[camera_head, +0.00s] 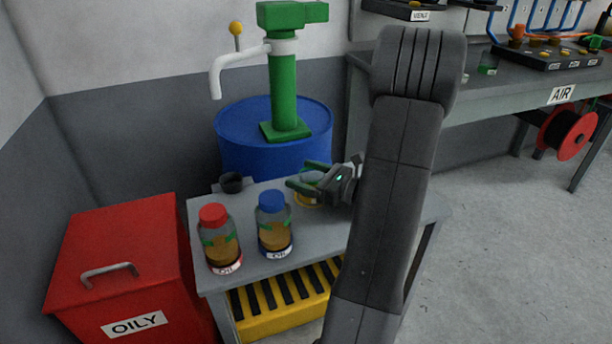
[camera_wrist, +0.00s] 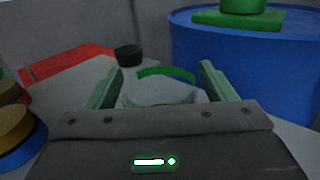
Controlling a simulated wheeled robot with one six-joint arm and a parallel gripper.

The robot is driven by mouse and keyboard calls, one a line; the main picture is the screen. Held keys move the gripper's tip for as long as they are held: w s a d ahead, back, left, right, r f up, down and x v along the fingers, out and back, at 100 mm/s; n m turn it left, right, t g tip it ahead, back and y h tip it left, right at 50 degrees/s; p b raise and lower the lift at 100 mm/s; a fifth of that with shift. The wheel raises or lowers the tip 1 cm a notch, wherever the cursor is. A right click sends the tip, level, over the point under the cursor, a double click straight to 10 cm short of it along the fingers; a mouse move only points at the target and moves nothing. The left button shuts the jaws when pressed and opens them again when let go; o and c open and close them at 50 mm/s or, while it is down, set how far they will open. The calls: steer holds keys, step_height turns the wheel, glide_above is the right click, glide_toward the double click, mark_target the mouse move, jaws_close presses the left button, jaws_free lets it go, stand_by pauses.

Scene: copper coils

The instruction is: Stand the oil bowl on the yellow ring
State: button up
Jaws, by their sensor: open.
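A clear bowl with a green band, which looks like the oil bowl (camera_head: 312,177), is at the back of the small grey table, partly hidden by my gripper (camera_head: 304,174). My gripper is open, with one green finger on each side of the bowl. In the wrist view the bowl (camera_wrist: 160,92) lies between the fingers (camera_wrist: 161,69), with gaps beside it. Yellow shows low at the bowl (camera_head: 304,202); I cannot tell whether this is the yellow ring or oil inside. No separate yellow ring is clear.
A red-capped jar (camera_head: 220,242) and a blue-capped jar (camera_head: 274,226) stand at the table's front. A black cup (camera_head: 231,183) is at the back left. A blue drum (camera_head: 240,125) with a green pump stands behind. A red bin (camera_head: 120,265) is left.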

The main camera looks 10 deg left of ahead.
steer(key=p+v, duration=0.3)
steer(key=v, duration=0.7)
steer(key=shift+s+d+r, duration=0.1)
steer(key=shift+d+r, duration=0.1)
steer(key=shift+d, duration=0.1)
steer(key=shift+s+d+f, duration=0.1)
steer(key=shift+s+d, duration=0.1)
steer(key=shift+d, duration=0.45)
